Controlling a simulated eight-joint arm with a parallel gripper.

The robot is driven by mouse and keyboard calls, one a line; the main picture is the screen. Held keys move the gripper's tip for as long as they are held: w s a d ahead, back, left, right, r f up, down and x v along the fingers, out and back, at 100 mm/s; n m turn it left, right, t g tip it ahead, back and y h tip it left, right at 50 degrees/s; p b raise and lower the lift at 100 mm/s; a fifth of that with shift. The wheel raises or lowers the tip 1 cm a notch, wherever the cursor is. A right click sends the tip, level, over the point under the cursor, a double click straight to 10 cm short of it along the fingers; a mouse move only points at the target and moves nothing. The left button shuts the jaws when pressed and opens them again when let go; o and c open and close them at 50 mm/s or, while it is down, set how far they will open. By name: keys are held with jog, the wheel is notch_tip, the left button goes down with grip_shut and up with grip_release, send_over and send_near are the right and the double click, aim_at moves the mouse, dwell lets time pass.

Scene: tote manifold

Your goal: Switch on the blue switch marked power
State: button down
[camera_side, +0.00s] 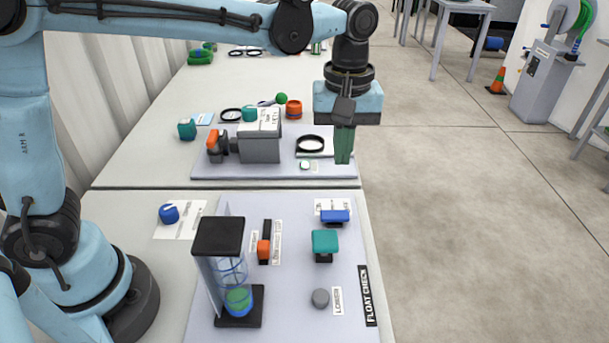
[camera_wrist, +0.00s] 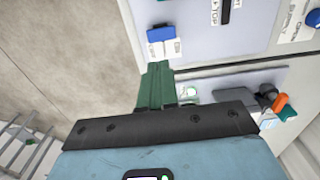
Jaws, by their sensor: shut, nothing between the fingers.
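The blue switch (camera_side: 335,216) sits at the upper right of the near grey panel, with a white label beside it whose print is too small to read. It also shows at the top of the wrist view (camera_wrist: 161,33), with its label just below. My gripper (camera_side: 343,160) hangs fingers-down over the right edge of the far panel, apart from the switch and behind it in the side view. Its green fingers are shut and empty. In the wrist view the fingertips (camera_wrist: 158,66) point toward the switch, with a gap between.
The near panel also carries a teal block (camera_side: 325,240), an orange lever (camera_side: 264,249), a grey knob (camera_side: 320,298) and a clear tube with a black cap (camera_side: 219,235). A blue knob (camera_side: 169,213) lies on paper. The far panel holds a grey box (camera_side: 260,147).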

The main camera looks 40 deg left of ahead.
aim_at(327, 214)
jog(key=shift+r, duration=0.95)
jog(key=shift+s+a+f, duration=0.1)
jog(key=shift+s+a, duration=0.45)
jog(key=shift+s, duration=0.1)
jog(key=shift+f, duration=0.1)
notch_tip(327, 214, down, 14)
jog(key=shift+r, duration=0.1)
